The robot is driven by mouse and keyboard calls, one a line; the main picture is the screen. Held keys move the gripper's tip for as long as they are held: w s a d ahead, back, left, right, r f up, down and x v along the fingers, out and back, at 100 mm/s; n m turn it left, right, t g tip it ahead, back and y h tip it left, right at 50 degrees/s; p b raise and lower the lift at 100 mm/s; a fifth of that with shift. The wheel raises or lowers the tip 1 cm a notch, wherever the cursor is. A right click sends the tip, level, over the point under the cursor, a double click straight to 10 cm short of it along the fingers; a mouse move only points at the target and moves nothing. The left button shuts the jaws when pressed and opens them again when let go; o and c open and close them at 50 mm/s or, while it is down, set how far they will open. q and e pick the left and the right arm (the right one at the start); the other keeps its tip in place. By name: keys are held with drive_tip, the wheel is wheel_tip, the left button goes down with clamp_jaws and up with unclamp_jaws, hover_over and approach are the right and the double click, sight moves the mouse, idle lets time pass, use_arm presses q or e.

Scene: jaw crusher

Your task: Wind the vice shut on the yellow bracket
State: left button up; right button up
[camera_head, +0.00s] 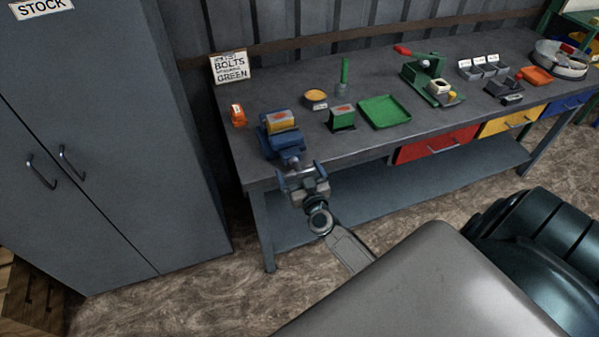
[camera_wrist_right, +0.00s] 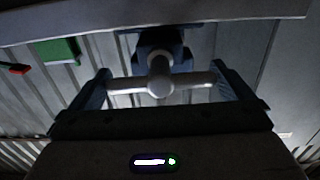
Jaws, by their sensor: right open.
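The blue vice (camera_head: 278,143) stands at the bench's front left corner. The yellow bracket (camera_head: 284,126) sits at its jaws, with a reddish patch on it; I cannot tell whether the jaws touch it. My right gripper (camera_head: 297,172) is in front of the vice, just off the bench edge. In the right wrist view the open fingers (camera_wrist_right: 160,72) are on either side of the vice's pale handle bar (camera_wrist_right: 190,81) and its round hub (camera_wrist_right: 160,75). The bar spans nearly the whole gap; contact is unclear. My left gripper is not in view.
The bench (camera_head: 315,151) holds an orange item (camera_head: 238,116), a small green-sided block (camera_head: 342,117), a green tray (camera_head: 384,112) and a green press (camera_head: 432,88). A grey cabinet (camera_head: 105,130) stands to the left. Open floor lies before the bench.

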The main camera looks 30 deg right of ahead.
drive_tip(key=c, duration=0.6)
drive_tip(key=shift+m, duration=0.3)
drive_tip(key=m, duration=0.3)
drive_tip(key=shift+p, duration=0.35)
drive_tip(key=m, duration=0.4)
drive_tip(key=shift+m, duration=0.3)
drive_tip(key=m, duration=0.5)
drive_tip(key=shift+s+f, duration=0.1)
drive_tip(key=shift+f, duration=0.05)
drive_tip(key=m+b, duration=0.1)
drive_tip(key=m, duration=0.5)
drive_tip(key=shift+m, duration=0.3)
